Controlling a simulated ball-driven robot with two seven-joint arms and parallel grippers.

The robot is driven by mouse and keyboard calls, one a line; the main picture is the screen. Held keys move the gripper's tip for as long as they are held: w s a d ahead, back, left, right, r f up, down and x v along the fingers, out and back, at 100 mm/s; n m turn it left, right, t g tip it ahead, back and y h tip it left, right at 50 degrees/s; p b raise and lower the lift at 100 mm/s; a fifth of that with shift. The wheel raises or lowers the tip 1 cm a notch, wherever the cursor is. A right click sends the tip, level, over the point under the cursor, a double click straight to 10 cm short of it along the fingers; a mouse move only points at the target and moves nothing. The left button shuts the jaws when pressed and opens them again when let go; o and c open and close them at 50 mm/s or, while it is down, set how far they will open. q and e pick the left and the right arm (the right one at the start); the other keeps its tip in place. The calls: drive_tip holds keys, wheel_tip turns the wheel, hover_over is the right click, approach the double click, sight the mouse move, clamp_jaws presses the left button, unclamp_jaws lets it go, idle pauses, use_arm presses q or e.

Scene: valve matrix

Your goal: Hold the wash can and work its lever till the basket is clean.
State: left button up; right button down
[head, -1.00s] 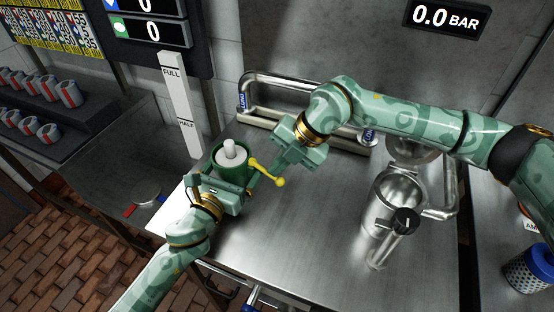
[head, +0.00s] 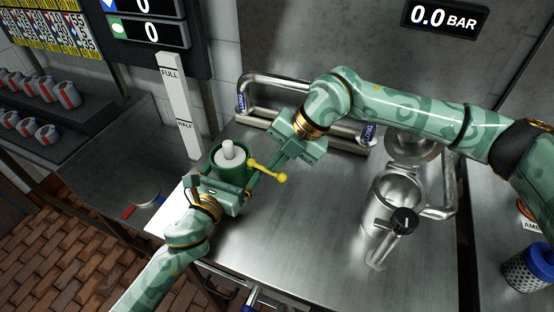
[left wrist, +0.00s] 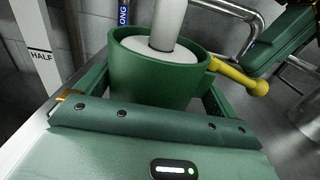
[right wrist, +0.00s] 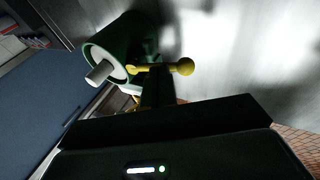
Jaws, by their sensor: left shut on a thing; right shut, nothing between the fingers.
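The wash can is a green cup (head: 230,175) with a white top and a white post. It stands upright at the table's left edge and shows large in the left wrist view (left wrist: 150,75). My left gripper (head: 226,184) is shut on it. A yellow lever (head: 268,172) with a ball end sticks out to the right of the can; it also shows in the right wrist view (right wrist: 160,68). My right gripper (head: 260,178) is shut and empty, its fingers close beside the lever; whether they touch it is unclear. I cannot make out a basket.
A metal jug (head: 396,197) with a black-knobbed handle stands at the right of the steel table (head: 310,240). A tubular rail (head: 285,85) runs along the back. A white FULL/HALF gauge (head: 180,105) stands behind the can. The middle front of the table is clear.

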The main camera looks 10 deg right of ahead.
drive_tip(key=w+a+r+v, duration=0.1)
drive_tip(key=v, duration=0.8)
drive_tip(key=shift+w+a+r, duration=0.2)
drive_tip(key=shift+a+r, duration=0.05)
drive_tip(key=shift+r, duration=0.15)
idle(0.6)
use_arm(q)
drive_tip(key=o, duration=0.9)
drive_tip(key=v, duration=1.2)
drive_tip(key=shift+f, duration=0.1)
use_arm(e)
drive_tip(key=shift+s, duration=0.1)
